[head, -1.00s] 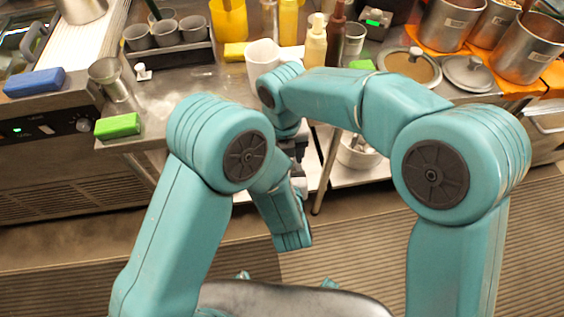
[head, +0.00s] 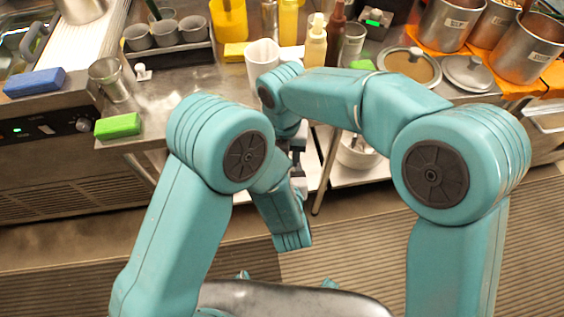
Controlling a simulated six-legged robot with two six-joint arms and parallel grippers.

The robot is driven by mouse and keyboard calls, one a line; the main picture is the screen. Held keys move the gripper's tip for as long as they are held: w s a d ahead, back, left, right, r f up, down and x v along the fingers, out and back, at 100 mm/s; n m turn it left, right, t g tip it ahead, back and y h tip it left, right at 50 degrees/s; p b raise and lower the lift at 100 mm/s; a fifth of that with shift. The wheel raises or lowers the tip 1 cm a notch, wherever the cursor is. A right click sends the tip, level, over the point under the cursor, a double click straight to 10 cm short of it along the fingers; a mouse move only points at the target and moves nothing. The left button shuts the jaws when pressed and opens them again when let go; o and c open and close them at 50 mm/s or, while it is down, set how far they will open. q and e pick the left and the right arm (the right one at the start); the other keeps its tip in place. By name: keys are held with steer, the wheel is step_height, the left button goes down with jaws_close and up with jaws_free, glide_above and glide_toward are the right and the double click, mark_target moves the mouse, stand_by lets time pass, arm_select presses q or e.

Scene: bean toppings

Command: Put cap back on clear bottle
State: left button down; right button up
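A pale, cream-coloured squeeze bottle (head: 315,45) stands upright at the back of the counter; I cannot tell whether it is the clear bottle. A small white piece (head: 141,72), possibly a cap, sits on the counter left of centre. My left arm bends in from the left and my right arm reaches across from the right; they cross near the middle, in front of the counter edge. A dark gripper part (head: 297,160) shows between them, but I cannot tell whose it is. The fingertips of both grippers are hidden, so their opening and any held object cannot be seen.
A white cup (head: 263,58) stands behind my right arm. A metal cup (head: 110,80), a green sponge (head: 118,126) and a blue sponge (head: 34,82) are at left. Metal pots (head: 527,48) and lids (head: 467,73) fill the right. Some counter is free around the small white piece.

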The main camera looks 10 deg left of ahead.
steer(key=shift+o, duration=1.2)
steer(key=shift+r, duration=2.3)
steer(key=shift+c, duration=0.4)
step_height(320, 180, up, 3)
steer(key=n, duration=0.3)
steer(key=shift+r, duration=0.2)
